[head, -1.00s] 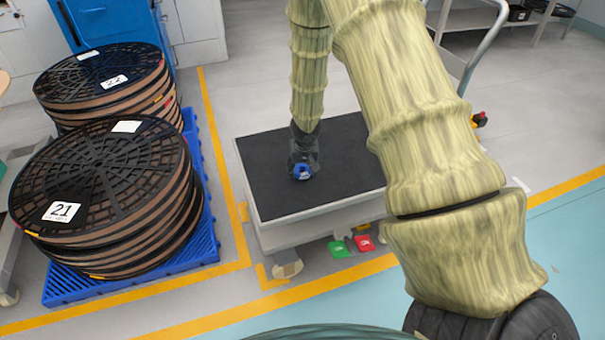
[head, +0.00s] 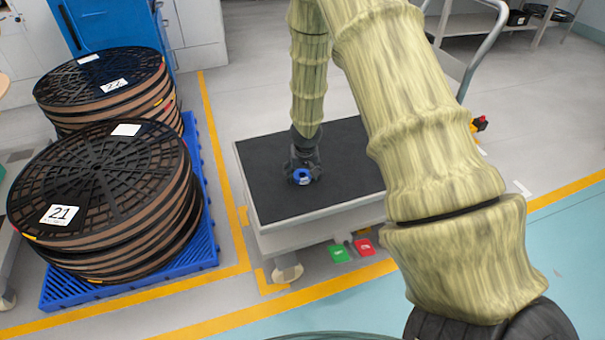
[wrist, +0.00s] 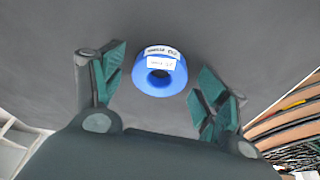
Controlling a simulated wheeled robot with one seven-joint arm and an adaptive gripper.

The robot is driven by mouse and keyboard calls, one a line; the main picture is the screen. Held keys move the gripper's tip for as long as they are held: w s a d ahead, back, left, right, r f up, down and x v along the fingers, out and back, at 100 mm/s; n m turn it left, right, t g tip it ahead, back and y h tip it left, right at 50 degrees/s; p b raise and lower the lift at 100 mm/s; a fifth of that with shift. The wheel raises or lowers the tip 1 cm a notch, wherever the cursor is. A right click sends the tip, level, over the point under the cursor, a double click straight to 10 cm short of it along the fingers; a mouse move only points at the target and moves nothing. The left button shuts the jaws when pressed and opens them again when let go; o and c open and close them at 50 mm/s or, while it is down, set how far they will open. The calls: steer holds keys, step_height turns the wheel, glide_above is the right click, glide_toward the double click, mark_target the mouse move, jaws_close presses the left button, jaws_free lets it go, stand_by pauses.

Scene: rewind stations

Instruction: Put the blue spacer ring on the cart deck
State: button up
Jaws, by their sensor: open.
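The blue spacer ring (head: 302,176) lies on the dark top of the cart deck (head: 262,190). In the wrist view the ring (wrist: 160,72) shows white labels on its rim and a dark centre hole. My gripper (wrist: 159,88) is open, with its green-padded fingers spread to either side of the ring and apart from it. In the head view my gripper (head: 304,160) is low over the deck, right at the ring. The exact gap between fingertips and deck cannot be told.
Stacked black reels (head: 105,185) stand on a blue pallet (head: 205,240) left of the cart. A metal push handle (head: 487,50) rises at the cart's right back. Green and red pedals (head: 350,250) sit low at its front. The deck around the ring is bare.

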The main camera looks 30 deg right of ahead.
steer(key=shift+r, duration=0.1)
steer(key=p+v, duration=0.6)
steer(key=v, duration=0.6)
steer(key=shift+n+g+y, duration=0.5)
steer(key=shift+g+y, duration=0.1)
steer(key=shift+y, duration=0.2)
steer(key=s+a+f, duration=0.3)
steer(key=f, duration=0.1)
steer(key=s+a+f, duration=0.3)
steer(key=s+a, duration=0.1)
steer(key=shift+a+f, duration=0.3)
steer(key=shift+f, duration=0.1)
steer(key=s+a+f+n+y, duration=0.1)
steer(key=s+a+f, duration=0.7)
steer(key=s, duration=0.2)
steer(key=s+a+f+n, duration=0.1)
steer(key=s+f, duration=0.2)
steer(key=s, duration=0.6)
steer(key=s+a+f+n+g+h, duration=0.1)
steer(key=s+a+f, duration=0.1)
steer(key=s, duration=0.8)
steer(key=shift+s+a+f+n+g, duration=0.2)
steer(key=shift+f+n+g, duration=0.1)
steer(key=shift+f, duration=0.25)
